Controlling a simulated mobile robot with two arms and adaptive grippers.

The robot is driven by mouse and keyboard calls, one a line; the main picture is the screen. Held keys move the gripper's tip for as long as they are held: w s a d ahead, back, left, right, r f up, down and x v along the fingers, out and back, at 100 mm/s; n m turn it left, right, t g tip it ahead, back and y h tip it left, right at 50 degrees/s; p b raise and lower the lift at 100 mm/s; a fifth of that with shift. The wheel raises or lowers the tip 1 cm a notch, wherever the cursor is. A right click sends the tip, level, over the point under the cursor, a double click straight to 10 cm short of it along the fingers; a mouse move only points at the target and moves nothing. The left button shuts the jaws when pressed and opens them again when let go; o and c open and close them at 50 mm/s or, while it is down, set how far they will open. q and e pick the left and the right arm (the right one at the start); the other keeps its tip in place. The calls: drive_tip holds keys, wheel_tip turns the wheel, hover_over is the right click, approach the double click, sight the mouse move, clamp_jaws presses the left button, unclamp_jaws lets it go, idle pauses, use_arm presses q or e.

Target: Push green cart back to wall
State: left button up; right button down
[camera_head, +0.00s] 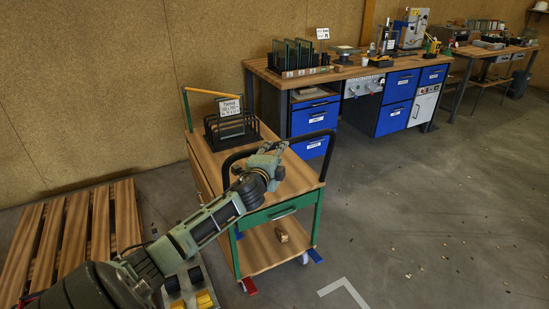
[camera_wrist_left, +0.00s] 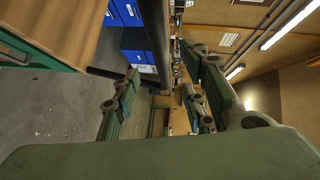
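The green cart (camera_head: 295,184) has a wooden top, a green frame and a black push handle (camera_head: 333,152). It stands on the floor a short way from the brown back wall (camera_head: 90,90). My left gripper (camera_head: 273,152) is over the cart top, near the black handle. In the left wrist view its two fingers (camera_wrist_left: 165,100) are spread apart, and the dark handle bar (camera_wrist_left: 152,38) shows between them; I cannot tell if they touch it. The cart's wood and green edge (camera_wrist_left: 35,52) show at upper left there. My right gripper is not in view.
A black rack (camera_head: 225,130) with a sign stands on the cart's far end. A small brown object (camera_head: 282,235) lies on its lower shelf. A wooden pallet (camera_head: 75,230) lies to the left. A workbench with blue drawers (camera_head: 313,118) stands behind right. Floor at right is mostly clear.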

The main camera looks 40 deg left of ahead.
use_arm(q)
drive_tip(key=shift+v, duration=0.95)
drive_tip(key=shift+f, duration=0.1)
drive_tip(key=s+d+f+n+g+h, duration=0.15)
drive_tip(key=s+f, duration=0.25)
drive_tip(key=f, duration=0.7)
drive_tip(key=s+d+f+n+g, duration=0.15)
drive_tip(key=s+f, duration=0.25)
drive_tip(key=f, duration=0.6)
drive_tip(key=s+d+f+n+g+h, duration=0.1)
drive_tip(key=s+d+f+g, duration=0.2)
drive_tip(key=f, duration=0.8)
drive_tip(key=s+d+f+n+g+h, duration=0.15)
drive_tip(key=s+d+f, duration=0.25)
drive_tip(key=s+f, duration=0.5)
drive_tip(key=s+d+f+n+g+h, duration=0.1)
drive_tip(key=s+d+f+g, duration=0.1)
drive_tip(key=s+d+f, duration=0.45)
drive_tip(key=s+d+f+n+g, duration=0.1)
drive_tip(key=s+d+f, duration=0.3)
drive_tip(key=s, duration=0.5)
drive_tip(key=s+d+f+g+h, duration=0.1)
drive_tip(key=s+d+f, duration=0.3)
drive_tip(key=s, duration=0.6)
drive_tip(key=s+d+f+n+g+h, duration=0.1)
drive_tip(key=s+d+f, duration=0.3)
drive_tip(key=s, duration=0.6)
drive_tip(key=shift+d+f+n+g, duration=0.35)
drive_tip(key=shift+d+g, duration=0.3)
drive_tip(key=shift+d, duration=0.5)
